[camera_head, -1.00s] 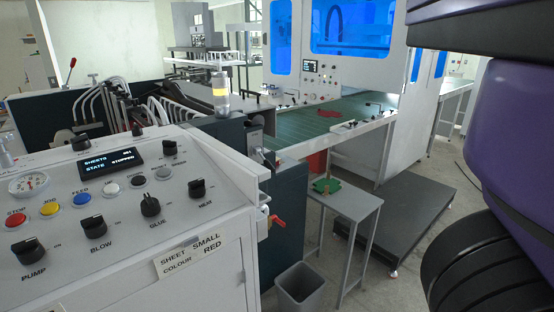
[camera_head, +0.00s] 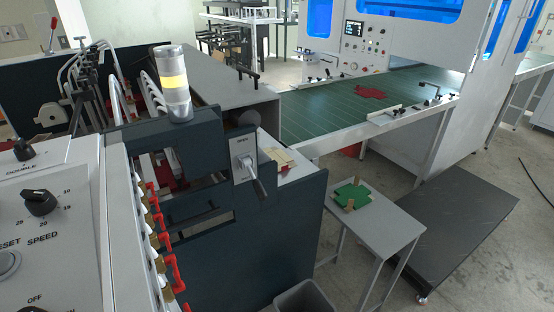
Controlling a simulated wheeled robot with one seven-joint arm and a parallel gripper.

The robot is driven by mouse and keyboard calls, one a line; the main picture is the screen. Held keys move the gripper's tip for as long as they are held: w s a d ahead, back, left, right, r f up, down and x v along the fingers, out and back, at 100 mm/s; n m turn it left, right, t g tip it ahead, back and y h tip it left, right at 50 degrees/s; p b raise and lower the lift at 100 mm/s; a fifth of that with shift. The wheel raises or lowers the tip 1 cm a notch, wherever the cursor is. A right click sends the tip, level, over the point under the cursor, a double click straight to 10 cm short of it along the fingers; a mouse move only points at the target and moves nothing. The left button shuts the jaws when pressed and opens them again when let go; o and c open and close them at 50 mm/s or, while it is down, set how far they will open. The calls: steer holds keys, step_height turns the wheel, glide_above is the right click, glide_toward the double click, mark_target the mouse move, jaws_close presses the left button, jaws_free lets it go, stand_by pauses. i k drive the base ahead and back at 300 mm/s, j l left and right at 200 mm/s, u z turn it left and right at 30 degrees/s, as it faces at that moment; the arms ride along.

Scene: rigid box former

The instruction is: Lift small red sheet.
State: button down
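A red sheet (camera_head: 370,92), cut in an irregular outline, lies flat on the green conveyor belt (camera_head: 315,118) in front of the white machine. Another red patch (camera_head: 172,172) shows inside the dark feeder machine at the left, partly hidden by its frame; I cannot tell whether it is a sheet. My gripper is not in view, so its state and its distance from the sheets cannot be seen.
A grey side table (camera_head: 388,232) carries a green piece with tan parts (camera_head: 354,195). A grey bin (camera_head: 305,298) stands below it. A dark low platform (camera_head: 455,235) lies at the right. The white control panel (camera_head: 50,230) fills the lower left.

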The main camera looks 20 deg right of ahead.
mark_target(282, 158)
steer(key=z, duration=0.2)
steer(key=i+l+u, duration=0.1)
steer(key=l, duration=0.25)
steer(key=i+l+u, duration=0.1)
steer(key=l, duration=0.3)
steer(key=i+l+u, duration=0.1)
steer(key=l, duration=0.25)
steer(key=i+l+u, duration=0.1)
steer(key=l, duration=0.3)
steer(key=i+l+u, duration=0.1)
steer(key=l, duration=0.3)
steer(key=i, duration=0.05)
